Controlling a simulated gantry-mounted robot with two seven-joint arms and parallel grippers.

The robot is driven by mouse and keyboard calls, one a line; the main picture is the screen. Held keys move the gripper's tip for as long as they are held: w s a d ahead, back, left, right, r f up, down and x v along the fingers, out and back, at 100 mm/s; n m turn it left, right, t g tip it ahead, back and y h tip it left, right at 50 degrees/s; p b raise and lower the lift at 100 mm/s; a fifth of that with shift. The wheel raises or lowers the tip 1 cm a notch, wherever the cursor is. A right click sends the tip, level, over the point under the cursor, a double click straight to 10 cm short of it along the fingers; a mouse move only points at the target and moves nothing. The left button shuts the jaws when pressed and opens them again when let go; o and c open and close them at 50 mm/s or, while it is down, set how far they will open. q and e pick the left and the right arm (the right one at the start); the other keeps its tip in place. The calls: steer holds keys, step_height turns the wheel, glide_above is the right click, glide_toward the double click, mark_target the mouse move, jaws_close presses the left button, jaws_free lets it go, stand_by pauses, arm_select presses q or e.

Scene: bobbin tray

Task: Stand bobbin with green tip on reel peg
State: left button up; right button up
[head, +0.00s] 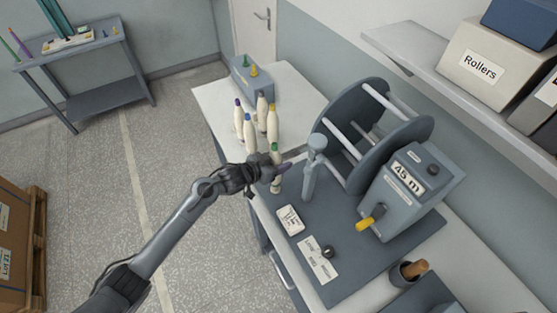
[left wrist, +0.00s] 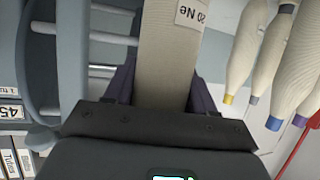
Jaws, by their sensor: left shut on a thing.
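The bobbin with the green tip (head: 275,188) is cream-coloured and stands roughly upright at the left end of the dark mat, green tip up. My left gripper (head: 276,170) is shut around its body and hides its middle. In the left wrist view the bobbin (left wrist: 168,60), with a "20 Ne" label, is between the two dark fingers (left wrist: 163,92). A grey post with a rounded top (head: 312,168) stands just right of the gripper, before the large reel (head: 345,120). I cannot tell what is under the bobbin or which part is the reel peg. My right gripper is not in view.
Several bobbins with purple, blue, pale and yellow tips (head: 249,133) stand close behind the gripper. The grey counter box marked "45 m" (head: 408,190) has a yellow-handled crank (head: 371,218).

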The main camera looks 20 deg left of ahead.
arm_select(q)
steer(key=shift+f+b, duration=0.65)
steer(key=shift+f, duration=0.7)
steer(key=o, duration=1.2)
steer(key=v, duration=1)
steer(key=shift+s+r, duration=0.25)
steer(key=shift+s, duration=0.05)
steer(key=shift+a, duration=0.15)
